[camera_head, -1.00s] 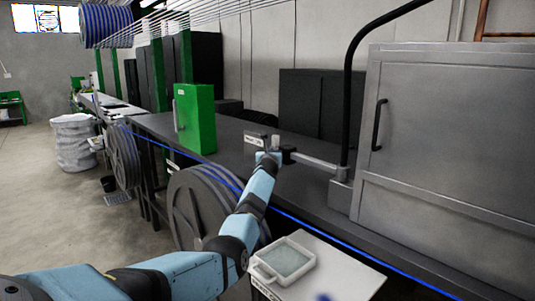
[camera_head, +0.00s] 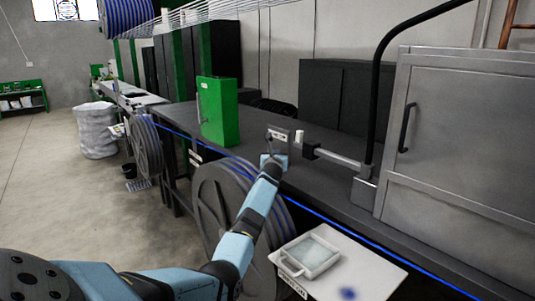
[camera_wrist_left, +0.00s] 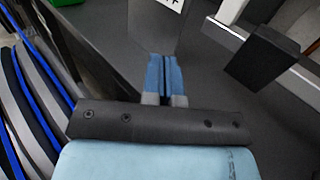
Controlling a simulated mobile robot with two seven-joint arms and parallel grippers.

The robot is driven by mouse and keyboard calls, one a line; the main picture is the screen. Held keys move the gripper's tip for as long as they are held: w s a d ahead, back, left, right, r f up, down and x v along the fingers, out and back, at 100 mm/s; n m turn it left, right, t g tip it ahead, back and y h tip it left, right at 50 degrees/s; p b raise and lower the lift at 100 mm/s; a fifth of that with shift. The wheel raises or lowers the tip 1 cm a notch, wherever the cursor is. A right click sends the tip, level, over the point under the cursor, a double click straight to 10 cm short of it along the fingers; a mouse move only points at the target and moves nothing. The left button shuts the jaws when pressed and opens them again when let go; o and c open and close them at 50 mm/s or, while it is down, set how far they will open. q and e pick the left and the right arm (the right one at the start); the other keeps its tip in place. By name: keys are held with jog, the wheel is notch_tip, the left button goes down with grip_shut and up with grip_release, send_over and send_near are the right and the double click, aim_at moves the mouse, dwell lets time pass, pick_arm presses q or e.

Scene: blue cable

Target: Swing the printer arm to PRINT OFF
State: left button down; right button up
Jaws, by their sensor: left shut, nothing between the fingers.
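The printer arm (camera_head: 338,157) is a grey bar reaching left from a grey foot on the dark bench, with a black block and an upright white piece (camera_head: 299,136) at its free end. In the left wrist view the black block (camera_wrist_left: 261,60) is at the upper right. A small label plate (camera_head: 279,135) stands left of that end; its lettering is mostly unreadable. My left gripper (camera_head: 273,156) is shut and empty in front of the plate. In the wrist view its blue fingertips (camera_wrist_left: 165,66) are together, with a visible gap to the block. My right gripper is not in view.
A green cabinet (camera_head: 218,112) stands on the bench to the left, and a large grey metal cabinet (camera_head: 460,140) to the right. A blue cable (camera_head: 330,222) runs along the bench front. A cable reel (camera_head: 225,210) and a white tray (camera_head: 311,254) are below.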

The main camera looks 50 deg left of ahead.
pick_arm(q)
jog(key=s, duration=0.4)
jog(key=shift+a, duration=0.25)
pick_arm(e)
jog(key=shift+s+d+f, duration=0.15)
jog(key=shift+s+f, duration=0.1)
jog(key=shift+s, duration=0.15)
pick_arm(q)
jog(key=shift+s+r, duration=0.1)
jog(key=shift+s, duration=0.05)
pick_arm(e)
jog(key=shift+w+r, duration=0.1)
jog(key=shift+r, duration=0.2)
